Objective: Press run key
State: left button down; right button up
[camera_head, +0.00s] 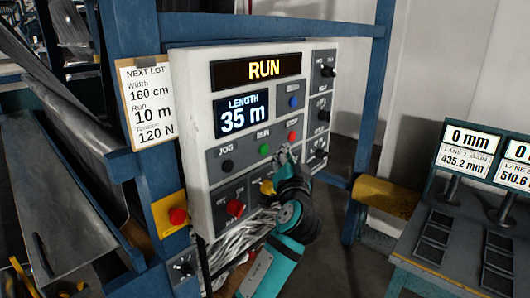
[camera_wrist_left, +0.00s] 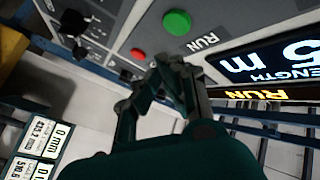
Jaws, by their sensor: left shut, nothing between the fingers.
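The green RUN key (camera_head: 265,149) sits on a white control panel (camera_head: 195,140), between a black JOG key (camera_head: 227,165) and a red STOP key (camera_head: 292,136). The panel's top display (camera_head: 256,69) reads RUN and the length display (camera_head: 241,113) reads 35 m. My left gripper (camera_head: 283,155) is shut and empty, just right of and below the RUN key. In the left wrist view the green key (camera_wrist_left: 177,23) shows uncovered beyond the fingertips (camera_wrist_left: 168,62), with the red key (camera_wrist_left: 138,54) beside them. The tips look apart from the green key. My right gripper is out of view.
A note (camera_head: 146,103) left of the panel reads Run 10 m. A red emergency button (camera_head: 178,216) on a yellow box is at lower left. A red knob (camera_head: 235,208) sits below the keys. A console with gauge displays (camera_head: 468,147) stands at right.

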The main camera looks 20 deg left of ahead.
pick_arm(q)
jog(key=shift+s+d, duration=0.2)
jog(key=shift+d, duration=0.4)
jog(key=shift+s+d, duration=0.2)
jog(key=shift+d, duration=0.35)
